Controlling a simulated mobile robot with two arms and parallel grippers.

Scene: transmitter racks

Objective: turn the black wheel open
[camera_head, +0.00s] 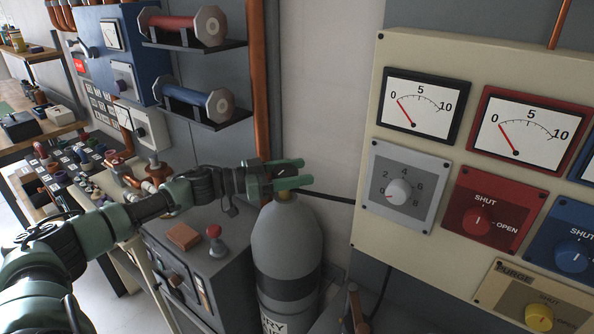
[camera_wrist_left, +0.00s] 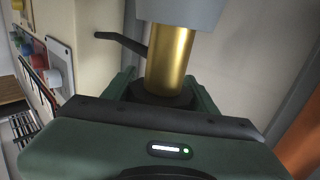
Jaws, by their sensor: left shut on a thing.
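The black wheel (camera_wrist_left: 158,97) sits on a brass stem (camera_wrist_left: 170,60) on top of the grey gas cylinder (camera_head: 288,240). My left gripper (camera_head: 296,172) reaches in from the left in the head view, level above the cylinder's top. In the left wrist view, its two green fingers (camera_wrist_left: 162,92) stand on either side of the wheel, shut on it. The fingers and gripper body hide part of the wheel. In the head view the wheel is mostly hidden between the fingers. My right gripper is not in view.
A cream panel (camera_head: 365,225) with gauges and a grey dial (camera_head: 398,190) stands right of the cylinder. A dark hose (camera_head: 330,199) runs to it. A grey cabinet (camera_head: 215,225) with a red-topped lever (camera_head: 215,240) stands left, under my arm. A copper pipe (camera_head: 258,90) rises behind.

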